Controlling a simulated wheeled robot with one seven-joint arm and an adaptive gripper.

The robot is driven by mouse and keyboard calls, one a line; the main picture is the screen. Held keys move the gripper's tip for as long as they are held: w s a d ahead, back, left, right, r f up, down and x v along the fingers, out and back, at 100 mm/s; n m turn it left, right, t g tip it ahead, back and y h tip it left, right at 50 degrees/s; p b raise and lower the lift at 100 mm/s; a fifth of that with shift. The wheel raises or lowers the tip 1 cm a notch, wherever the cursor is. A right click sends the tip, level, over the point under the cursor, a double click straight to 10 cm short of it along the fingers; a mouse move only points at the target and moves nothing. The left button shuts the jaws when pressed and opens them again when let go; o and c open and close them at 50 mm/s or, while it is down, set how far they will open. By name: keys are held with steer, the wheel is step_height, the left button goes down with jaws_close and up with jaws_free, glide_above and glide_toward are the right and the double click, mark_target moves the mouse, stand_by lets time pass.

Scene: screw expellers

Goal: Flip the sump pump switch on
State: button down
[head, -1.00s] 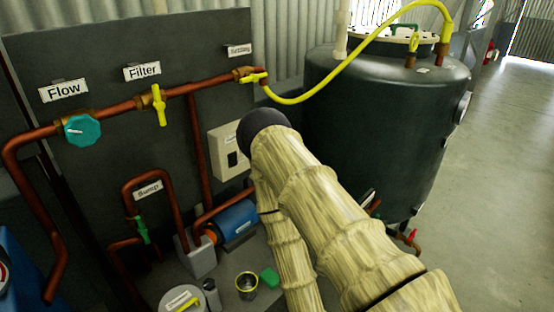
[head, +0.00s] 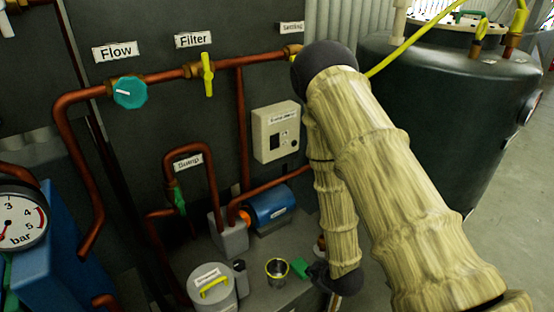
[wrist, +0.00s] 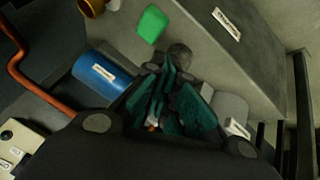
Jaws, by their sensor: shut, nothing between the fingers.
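A pale switch box (head: 259,146) is mounted on the dark panel, with a small label on top and a dark switch (head: 283,140) on its face. The switch's position is too small to tell. The box also shows at the lower left edge of the wrist view (wrist: 14,140). A blue pump (head: 270,205) lies below the box; it also shows in the wrist view (wrist: 98,72). My gripper (wrist: 168,85) is shut and empty, with teal finger pads.
Copper pipes (head: 241,120) run on the panel with a teal flow knob (head: 130,92) and a yellow filter valve (head: 208,75). A lidded pot (head: 212,288), a cup (head: 277,270) and a green block (head: 300,267) stand below. A dark tank (head: 450,110) is right.

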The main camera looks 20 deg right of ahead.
mark_target(273, 148)
steer(key=w+d+r+n+t+y+b, duration=0.25)
steer(key=w+r+n+t, duration=0.35)
steer(key=w+r, duration=0.75)
steer(key=w+r+n+t+y+b, duration=0.2)
steer(key=w+r+n, duration=0.6)
steer(key=r, duration=0.5)
steer(key=shift+w+d+b, duration=0.15)
steer(key=shift+w+b, duration=0.45)
steer(key=shift+b, duration=0.15)
steer(key=shift+y, duration=0.25)
steer(key=p+x, duration=0.1)
steer(key=x, duration=1.3)
